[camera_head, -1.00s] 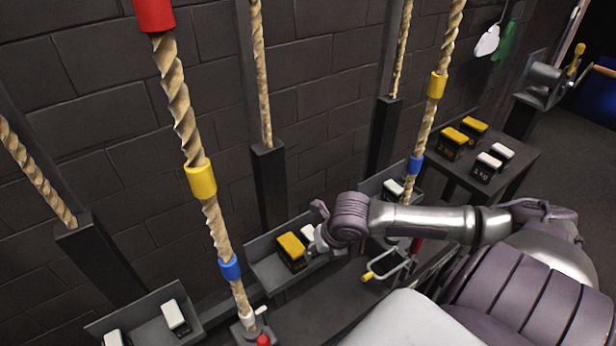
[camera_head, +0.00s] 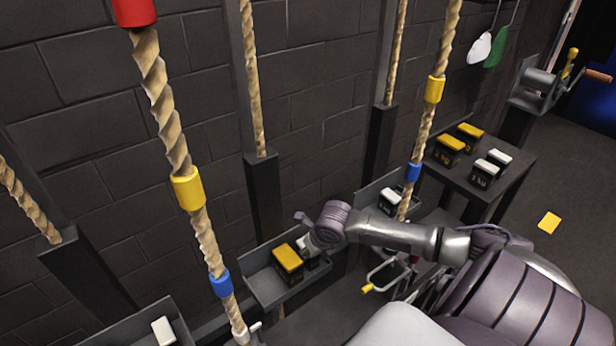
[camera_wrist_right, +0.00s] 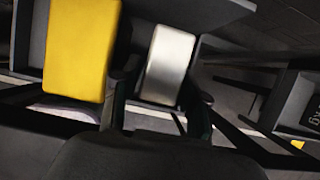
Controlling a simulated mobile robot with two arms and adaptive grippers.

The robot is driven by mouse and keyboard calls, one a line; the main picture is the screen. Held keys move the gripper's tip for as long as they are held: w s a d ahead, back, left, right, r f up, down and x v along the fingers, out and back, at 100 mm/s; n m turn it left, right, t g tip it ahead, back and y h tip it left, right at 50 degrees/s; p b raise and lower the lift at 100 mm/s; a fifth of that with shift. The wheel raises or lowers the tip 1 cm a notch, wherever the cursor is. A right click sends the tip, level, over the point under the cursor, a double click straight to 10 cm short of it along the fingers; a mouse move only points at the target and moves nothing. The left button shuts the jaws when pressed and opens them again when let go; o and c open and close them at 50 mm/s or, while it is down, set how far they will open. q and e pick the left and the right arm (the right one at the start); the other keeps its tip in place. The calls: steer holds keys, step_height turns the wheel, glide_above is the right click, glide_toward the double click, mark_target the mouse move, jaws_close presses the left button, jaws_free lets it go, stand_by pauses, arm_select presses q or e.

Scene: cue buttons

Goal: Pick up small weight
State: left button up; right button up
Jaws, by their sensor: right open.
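A small white-topped weight (camera_head: 303,245) sits beside a larger yellow-topped weight (camera_head: 288,258) in the middle grey tray (camera_head: 262,287). My right gripper (camera_head: 309,242) is at the white-topped weight and partly hides it. In the right wrist view the white-topped weight (camera_wrist_right: 168,62) lies between the two dark fingers of my open right gripper (camera_wrist_right: 158,88), with the yellow-topped weight (camera_wrist_right: 82,48) close on the left. I cannot tell whether the fingers touch the weight. My left gripper is not in view.
Ropes with coloured bands hang in front, including a near one (camera_head: 170,115). Another white-topped weight (camera_head: 390,202) is in the tray to the right. A side table (camera_head: 520,175) holds several weights. A yellow patch (camera_head: 549,222) lies on open floor.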

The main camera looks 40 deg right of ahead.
steer(key=x, duration=0.3)
steer(key=shift+w+f, duration=0.2)
steer(key=shift+f, duration=0.05)
steer(key=shift+d, duration=0.1)
jaws_close()
steer(key=shift+w+r, duration=0.1)
steer(key=shift+r, duration=0.05)
